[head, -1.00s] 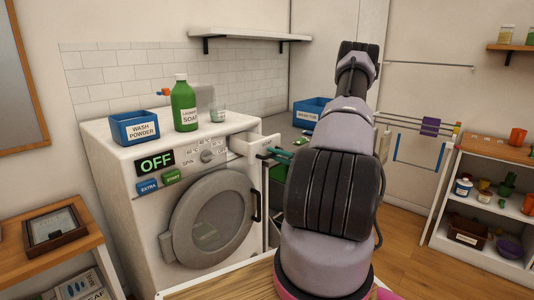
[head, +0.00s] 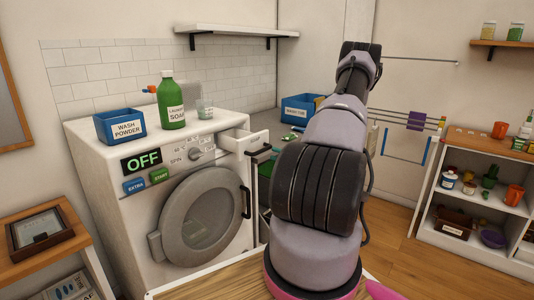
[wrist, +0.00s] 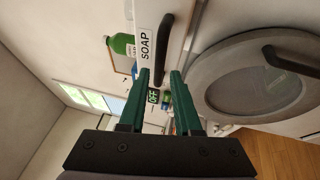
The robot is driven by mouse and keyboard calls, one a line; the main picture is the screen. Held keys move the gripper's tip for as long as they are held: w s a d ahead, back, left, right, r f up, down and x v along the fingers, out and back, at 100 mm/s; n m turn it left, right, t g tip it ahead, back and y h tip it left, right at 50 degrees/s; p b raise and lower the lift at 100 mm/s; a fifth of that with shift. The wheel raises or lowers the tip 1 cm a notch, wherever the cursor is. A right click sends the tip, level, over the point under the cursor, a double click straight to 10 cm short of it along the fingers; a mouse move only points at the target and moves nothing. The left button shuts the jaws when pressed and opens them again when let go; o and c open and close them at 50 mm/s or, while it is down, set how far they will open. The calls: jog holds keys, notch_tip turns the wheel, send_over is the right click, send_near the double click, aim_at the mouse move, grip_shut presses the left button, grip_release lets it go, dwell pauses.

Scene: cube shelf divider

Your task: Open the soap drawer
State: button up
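The soap drawer (head: 259,141) sticks out of the washing machine's top right front. Its white front with the SOAP label (wrist: 146,42) and dark bar handle (wrist: 164,55) fills the upper middle of the wrist view. My gripper (wrist: 160,73) has its two green fingers apart, with a gap between the tips. The handle's near end lies in line with that gap; I cannot tell whether it is between the tips or just beyond them. In the head view my arm partly hides the gripper, just right of the drawer front.
The washing machine (head: 100,170) has a round door (head: 203,215) below the drawer and a display reading OFF. A blue wash powder box (head: 121,126) and a green soap bottle (head: 172,103) stand on top. A shelf unit (head: 470,240) stands at right, with open floor before it.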

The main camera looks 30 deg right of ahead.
jog(key=shift+v, duration=2.25)
jog(key=s+a+r+n+g+h, duration=0.35)
jog(key=a+r+n+g, duration=1.05)
jog(key=a+r+n, duration=0.55)
jog(key=s+a+r+n+t+h, duration=0.3)
jog(key=s+a+r+n+h, duration=0.1)
jog(key=n, duration=0.6)
jog(key=s+a+r+n+t+h, duration=0.3)
jog(key=s+a+r+n+h, duration=0.1)
jog(key=s+r+n, duration=0.4)
jog(key=s+a+n, duration=0.1)
jog(key=s+n, duration=0.1)
jog(key=n, duration=0.1)
jog(key=shift+a+t, duration=0.3)
jog(key=shift+a, duration=0.1)
